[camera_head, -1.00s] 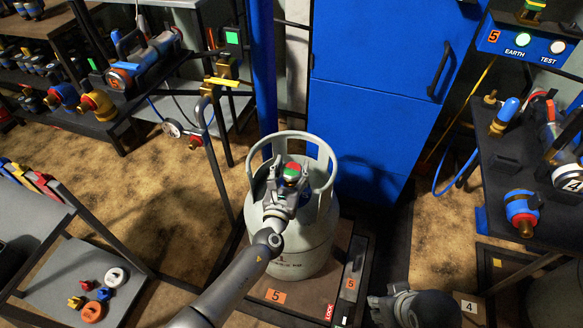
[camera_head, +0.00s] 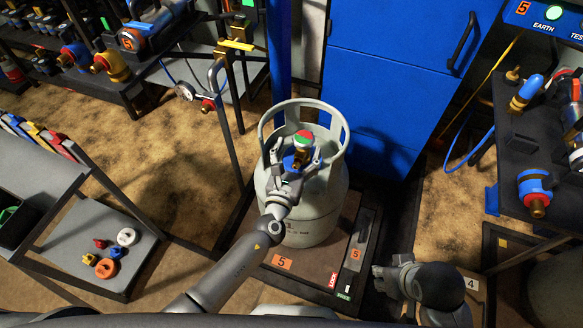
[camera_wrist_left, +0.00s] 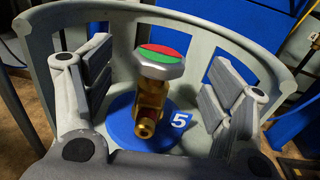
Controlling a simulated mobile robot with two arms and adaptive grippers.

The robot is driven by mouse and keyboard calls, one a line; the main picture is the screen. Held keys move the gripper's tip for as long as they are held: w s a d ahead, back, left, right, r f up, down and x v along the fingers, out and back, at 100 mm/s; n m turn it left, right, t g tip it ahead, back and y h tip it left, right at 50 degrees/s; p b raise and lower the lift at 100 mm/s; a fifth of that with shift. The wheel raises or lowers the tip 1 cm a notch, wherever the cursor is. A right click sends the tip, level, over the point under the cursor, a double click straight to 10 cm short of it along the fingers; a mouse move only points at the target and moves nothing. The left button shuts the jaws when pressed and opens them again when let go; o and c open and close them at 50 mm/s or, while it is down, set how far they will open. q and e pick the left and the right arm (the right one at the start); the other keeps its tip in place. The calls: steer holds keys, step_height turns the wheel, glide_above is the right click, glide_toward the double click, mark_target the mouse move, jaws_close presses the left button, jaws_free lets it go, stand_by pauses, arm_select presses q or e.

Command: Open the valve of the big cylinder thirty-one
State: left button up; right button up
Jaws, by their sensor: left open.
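A big grey-white gas cylinder (camera_head: 312,228) stands upright on a platform labelled 5, with a round collar guard around its top. Its brass valve with a red-and-green handwheel (camera_head: 303,139) is inside the collar. In the left wrist view the handwheel (camera_wrist_left: 160,61) tops the brass stem, above a blue disc (camera_wrist_left: 121,121) with a tag reading 5. No number thirty-one is legible. My left gripper (camera_head: 300,160) is open inside the collar, its fingers on either side of the valve and apart from it. My right gripper (camera_head: 382,278) is low at the right, its finger gap unclear.
A blue cabinet (camera_head: 385,90) stands close behind the cylinder. A gauge and hose on a stand (camera_head: 186,91) are at its left. A low shelf with small coloured caps (camera_head: 95,245) is at the left; a dark bench (camera_head: 515,140) with fittings is at the right.

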arm_select(q)
steer(key=v, duration=0.6)
steer(key=shift+s, duration=0.4)
